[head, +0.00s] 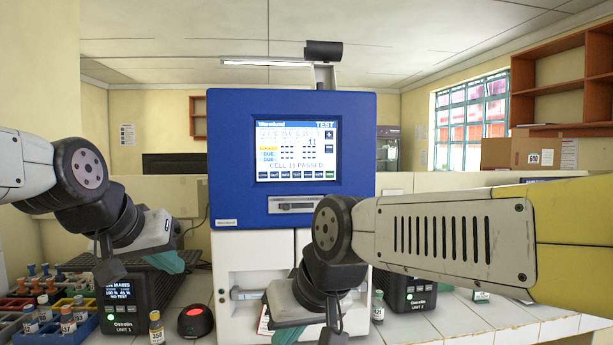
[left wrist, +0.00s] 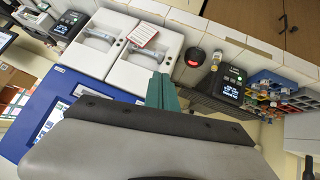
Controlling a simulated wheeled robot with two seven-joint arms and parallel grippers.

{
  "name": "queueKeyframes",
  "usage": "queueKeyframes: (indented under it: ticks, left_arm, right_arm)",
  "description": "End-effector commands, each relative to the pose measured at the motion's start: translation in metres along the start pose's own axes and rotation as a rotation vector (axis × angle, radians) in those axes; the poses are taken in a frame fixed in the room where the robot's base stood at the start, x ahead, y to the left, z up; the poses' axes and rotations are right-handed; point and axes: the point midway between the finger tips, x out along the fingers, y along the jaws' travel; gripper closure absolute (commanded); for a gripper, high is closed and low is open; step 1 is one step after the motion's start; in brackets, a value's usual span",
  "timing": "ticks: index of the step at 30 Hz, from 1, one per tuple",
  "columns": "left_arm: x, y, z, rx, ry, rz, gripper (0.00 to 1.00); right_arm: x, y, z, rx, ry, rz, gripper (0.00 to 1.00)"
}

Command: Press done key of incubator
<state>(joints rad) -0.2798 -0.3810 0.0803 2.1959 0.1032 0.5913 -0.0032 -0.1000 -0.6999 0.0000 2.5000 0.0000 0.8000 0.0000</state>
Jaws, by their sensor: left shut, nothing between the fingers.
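The incubator's blue front (head: 228,150) stands upright in the middle of the head view. Its lit screen (head: 297,150) reads "TEST" and "CELL 11 PASSED". A row of small keys lies along the screen's bottom edge; the rightmost key (head: 330,175) is green, and the labels are too small to read. My left gripper (head: 184,262) is shut and empty, left of and below the screen, apart from it. Its teal fingers also show in the left wrist view (left wrist: 162,92), with the blue housing (left wrist: 75,82) at left. My right gripper (head: 288,336) is low before the white cabinet, its fingertips partly hidden.
A black Osmolis unit (head: 130,295), a red-topped round device (head: 195,320), a vial (head: 156,328) and vial racks (head: 85,325) stand on the bench at left. Another black unit (head: 405,290) stands at right. My right arm crosses the right side, below the screen's level.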

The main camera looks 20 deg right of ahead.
Motion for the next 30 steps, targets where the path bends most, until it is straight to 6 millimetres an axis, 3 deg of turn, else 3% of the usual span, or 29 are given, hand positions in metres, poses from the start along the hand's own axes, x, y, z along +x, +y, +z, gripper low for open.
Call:
queueKeyframes:
  ticks: [1, 6, 10, 15, 18, 21, 30]
  left_arm:
    - [0.014, 0.027, -0.025, 0.025, 0.023, 0.047, 1.0]
    - [0.049, 0.118, -0.096, 0.07, 0.119, 0.197, 1.0]
    - [0.072, 0.195, -0.134, 0.083, 0.181, 0.316, 1.0]
    - [0.092, 0.278, -0.162, 0.072, 0.238, 0.442, 1.0]
    - [0.098, 0.31, -0.17, 0.063, 0.257, 0.489, 1.0]
    - [0.101, 0.327, -0.174, 0.055, 0.269, 0.515, 1.0]
    - [0.102, 0.333, -0.175, 0.052, 0.273, 0.525, 1.0]
  right_arm:
    - [0.0, 0.0, 0.0, 0.0, 0.0, 0.0, 1.0]
    - [0.0, 0.0, 0.0, 0.0, 0.0, 0.0, 1.0]
    - [0.0, 0.0, 0.0, 0.0, 0.0, 0.0, 1.0]
    - [0.0, 0.0, 0.0, 0.0, 0.0, 0.0, 1.0]
    - [0.0, 0.0, 0.0, 0.0, 0.0, 0.0, 1.0]
    - [0.0, 0.0, 0.0, 0.0, 0.0, 0.0, 1.0]
    - [0.0, 0.0, 0.0, 0.0, 0.0, 0.0, 1.0]
